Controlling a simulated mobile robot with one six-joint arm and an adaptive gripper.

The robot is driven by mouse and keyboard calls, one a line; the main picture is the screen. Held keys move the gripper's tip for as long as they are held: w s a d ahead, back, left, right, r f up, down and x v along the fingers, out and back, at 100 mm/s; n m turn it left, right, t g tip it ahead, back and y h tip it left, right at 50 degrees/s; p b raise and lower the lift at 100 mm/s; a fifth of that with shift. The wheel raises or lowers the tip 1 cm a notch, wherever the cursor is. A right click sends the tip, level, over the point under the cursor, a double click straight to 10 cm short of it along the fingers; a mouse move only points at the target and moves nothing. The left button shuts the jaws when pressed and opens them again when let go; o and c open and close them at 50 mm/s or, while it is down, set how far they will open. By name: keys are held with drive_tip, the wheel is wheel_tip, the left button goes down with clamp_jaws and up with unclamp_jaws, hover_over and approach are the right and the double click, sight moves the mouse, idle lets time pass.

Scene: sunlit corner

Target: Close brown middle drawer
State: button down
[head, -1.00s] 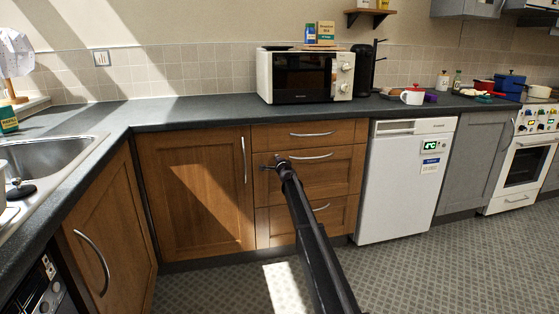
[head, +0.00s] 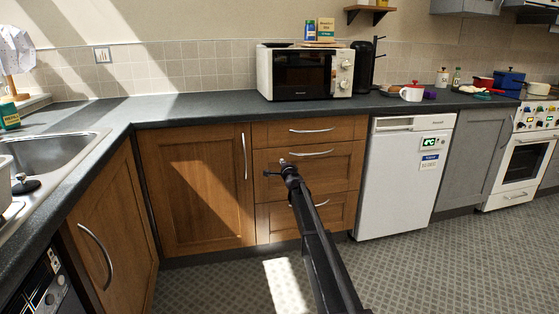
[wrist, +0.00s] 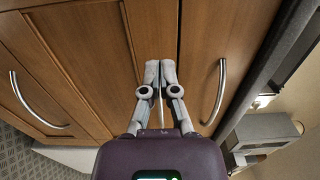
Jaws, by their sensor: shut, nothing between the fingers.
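The brown middle drawer (head: 335,172) is the middle of three stacked drawer fronts under the counter. It looks flush or nearly flush with the fronts above and below; I cannot tell a small gap. Its curved metal handle (head: 311,153) shows in the head view.
The top drawer (head: 340,129) and bottom drawer (head: 335,217) look shut. The dark counter (head: 210,107) overhangs above, bearing a microwave (head: 305,73). The floor (head: 420,265) in front is clear.

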drive_tip(key=shift+v, duration=2.25)
drive_tip(key=s+f+n+g+y, duration=0.1)
drive_tip(key=s+f+n+g, duration=0.25)
drive_tip(key=s, duration=0.65)
drive_tip(key=s+d+f+n+g+y+p, duration=0.1)
drive_tip(key=s+f+n+g, duration=0.3)
drive_tip(key=s, duration=0.6)
drive_tip(key=s+f+n+g+y, duration=0.1)
drive_tip(key=s+f+n+g, duration=0.2)
drive_tip(key=s+n, duration=0.55)
drive_tip(key=s+d+f+g+h, duration=0.2)
drive_tip(key=s+d, duration=0.3)
drive_tip(key=s, duration=0.5)
drive_tip(key=s+d+f+g+h+p, duration=0.1)
drive_tip(key=s+d+f+g+h, duration=0.2)
drive_tip(key=s, duration=0.7)
drive_tip(key=s+d+f+g+h, duration=0.1)
drive_tip(key=s+d+g+h, duration=0.1)
drive_tip(key=s+d, duration=0.6)
wheel_tip(320, 180, up, 38)
drive_tip(key=s+a+p, duration=0.1)
drive_tip(key=a+p, duration=0.1)
drive_tip(key=p, duration=3.6)
drive_tip(key=shift+s+a+m, duration=0.15)
drive_tip(key=shift+s+m, duration=0.15)
drive_tip(key=shift+m, duration=0.1)
